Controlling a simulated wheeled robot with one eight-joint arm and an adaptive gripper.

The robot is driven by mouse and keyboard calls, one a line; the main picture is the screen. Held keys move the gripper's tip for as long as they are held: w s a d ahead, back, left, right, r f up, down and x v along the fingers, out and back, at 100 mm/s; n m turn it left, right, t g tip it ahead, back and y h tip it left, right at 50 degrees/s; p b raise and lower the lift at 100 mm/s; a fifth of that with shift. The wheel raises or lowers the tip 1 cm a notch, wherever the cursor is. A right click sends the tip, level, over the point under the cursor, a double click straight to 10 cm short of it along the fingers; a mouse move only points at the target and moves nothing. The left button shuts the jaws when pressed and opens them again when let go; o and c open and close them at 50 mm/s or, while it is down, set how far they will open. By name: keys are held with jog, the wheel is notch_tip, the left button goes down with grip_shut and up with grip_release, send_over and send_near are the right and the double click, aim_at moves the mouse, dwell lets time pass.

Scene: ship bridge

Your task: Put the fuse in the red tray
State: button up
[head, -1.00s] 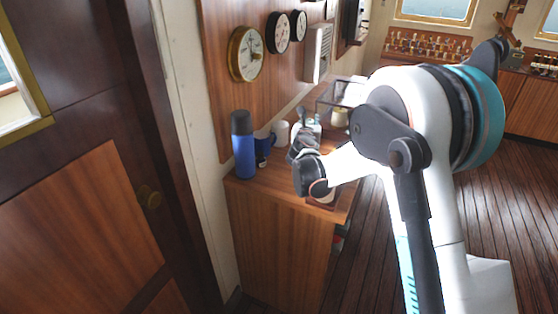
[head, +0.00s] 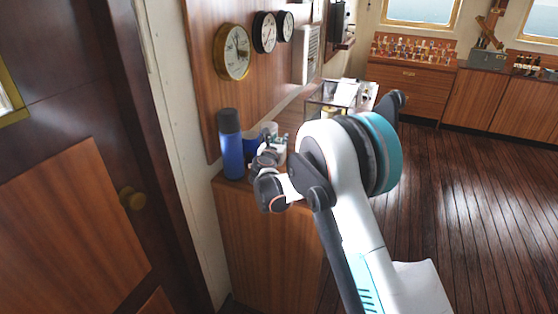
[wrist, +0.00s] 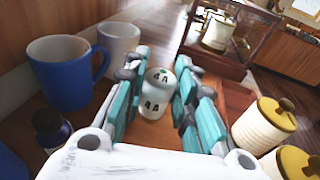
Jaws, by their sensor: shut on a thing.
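In the wrist view my gripper (wrist: 161,66) has its teal fingers closed around a white cylinder with dark marks and a green dot on its end, which looks like the fuse (wrist: 156,102). A brown wooden surface shows beneath it; I cannot tell whether the fuse touches it. In the head view my gripper (head: 266,158) is over the near end of the wooden cabinet, and the fuse cannot be made out there.
A blue mug (wrist: 66,75), a white mug (wrist: 119,46) and a small dark bottle (wrist: 50,128) stand left of my gripper. Cream jars with yellow lids (wrist: 264,124) stand to the right. A glass case (wrist: 229,38) is behind. A blue flask (head: 230,145) stands near the wall.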

jog(key=shift+f+b, duration=0.8)
jog(key=shift+f, duration=2.15)
jog(key=shift+f, duration=0.15)
jog(key=o, duration=1)
jog(key=shift+o, duration=0.2)
